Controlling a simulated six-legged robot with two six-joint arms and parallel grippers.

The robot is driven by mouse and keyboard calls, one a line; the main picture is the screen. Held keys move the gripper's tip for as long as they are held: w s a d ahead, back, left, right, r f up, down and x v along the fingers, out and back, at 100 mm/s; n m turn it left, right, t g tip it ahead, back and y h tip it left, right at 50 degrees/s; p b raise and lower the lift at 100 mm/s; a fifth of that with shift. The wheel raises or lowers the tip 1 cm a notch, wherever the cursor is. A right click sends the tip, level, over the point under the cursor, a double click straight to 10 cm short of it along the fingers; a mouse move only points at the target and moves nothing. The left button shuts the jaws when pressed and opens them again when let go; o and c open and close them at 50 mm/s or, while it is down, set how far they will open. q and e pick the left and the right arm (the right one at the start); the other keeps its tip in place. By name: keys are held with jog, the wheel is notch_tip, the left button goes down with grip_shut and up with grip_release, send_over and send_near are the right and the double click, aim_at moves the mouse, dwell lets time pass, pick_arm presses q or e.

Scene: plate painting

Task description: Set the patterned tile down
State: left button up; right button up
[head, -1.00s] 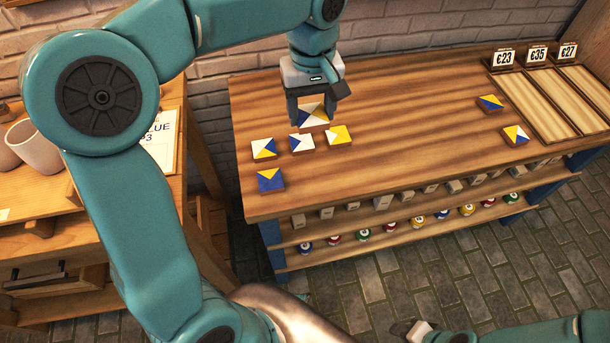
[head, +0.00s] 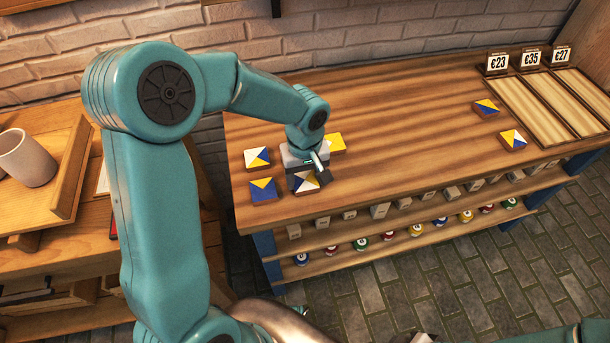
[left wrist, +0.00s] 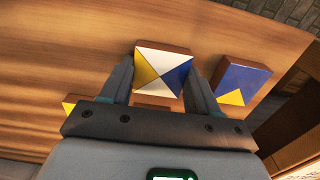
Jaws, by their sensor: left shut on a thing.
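The patterned tile (head: 305,183), with white, yellow and blue triangles, is between the fingers of my left gripper (head: 309,180). In the left wrist view the tile (left wrist: 163,68) lies face-up between both fingertips (left wrist: 160,80), which are shut on its sides. It is at or just above the tabletop (head: 400,130); I cannot tell whether it touches. A blue-and-yellow tile (head: 263,190) lies to its left, apart from it. It also shows in the left wrist view (left wrist: 243,82). My right gripper is at most a sliver at the bottom edge; its jaws are unclear.
A white, blue and yellow tile (head: 257,158) lies behind the blue one. A yellow-and-white tile (head: 337,143) is partly hidden behind my left gripper. Two tiles (head: 486,107) (head: 513,139) lie at right, near trays with price signs (head: 497,62). The table's middle is clear.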

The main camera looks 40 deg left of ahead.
aim_at(304, 181)
pick_arm(q)
jog(key=shift+s, duration=0.1)
jog(key=shift+f, duration=0.15)
jog(key=o, duration=1.1)
jog(key=shift+o, duration=0.2)
jog(key=shift+r, duration=0.2)
jog(key=shift+r, duration=0.3)
notch_tip(304, 181, up, 12)
jog(key=p, duration=0.1)
jog(key=shift+f, duration=0.25)
